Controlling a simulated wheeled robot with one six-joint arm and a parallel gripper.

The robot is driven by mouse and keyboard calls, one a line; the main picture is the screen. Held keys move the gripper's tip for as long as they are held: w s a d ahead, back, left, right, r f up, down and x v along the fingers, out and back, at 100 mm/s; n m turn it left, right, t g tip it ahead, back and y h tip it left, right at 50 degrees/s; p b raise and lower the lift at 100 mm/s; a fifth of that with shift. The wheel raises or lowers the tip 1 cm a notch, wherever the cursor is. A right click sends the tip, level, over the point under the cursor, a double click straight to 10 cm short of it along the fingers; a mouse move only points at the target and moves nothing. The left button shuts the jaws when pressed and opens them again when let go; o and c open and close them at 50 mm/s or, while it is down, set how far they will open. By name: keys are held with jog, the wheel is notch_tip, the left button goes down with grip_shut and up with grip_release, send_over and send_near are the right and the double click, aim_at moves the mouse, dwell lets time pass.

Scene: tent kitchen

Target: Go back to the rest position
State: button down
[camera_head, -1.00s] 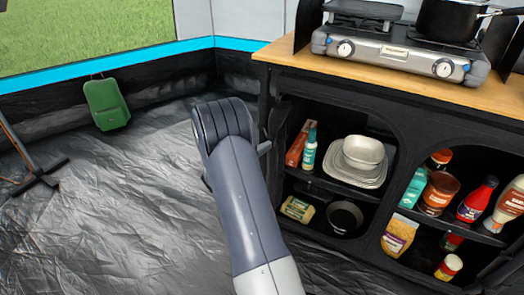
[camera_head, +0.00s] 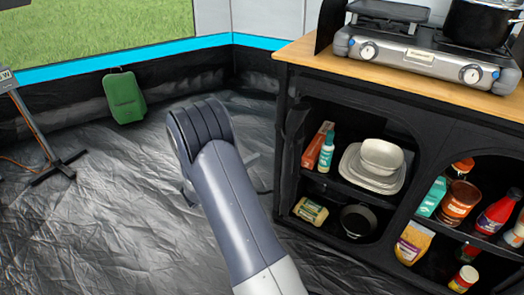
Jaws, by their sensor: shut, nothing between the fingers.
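My grey arm (camera_head: 228,200) rises from the bottom edge and bends at a rounded dark joint (camera_head: 200,132) near the middle of the view. The arm is in front of the tent floor, left of the black kitchen cabinet (camera_head: 283,150), with a visible gap between them in the picture. Only small grey bits of the far part of my arm show beside the joint. My gripper is hidden behind the arm, so its fingers cannot be seen. No object shows held by the arm.
The cabinet's shelves hold bowls and plates (camera_head: 378,165), a dark pan (camera_head: 358,221), bottles and jars. A gas stove (camera_head: 425,58) with a black pot (camera_head: 478,22) stands on its wooden top. A green bag (camera_head: 124,98) is by the tent wall. The dark floor (camera_head: 110,215) at left is clear.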

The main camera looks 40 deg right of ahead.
jog(key=shift+s+a, duration=0.1)
jog(key=shift+a, duration=0.3)
jog(key=shift+d, duration=0.1)
jog(key=b, duration=0.2)
send_near(293, 141)
jog(key=w+d, duration=0.3)
jog(key=w, duration=0.1)
jog(key=s+d, duration=0.1)
jog(key=s+d+p, duration=0.1)
jog(key=shift+s+f, duration=0.35)
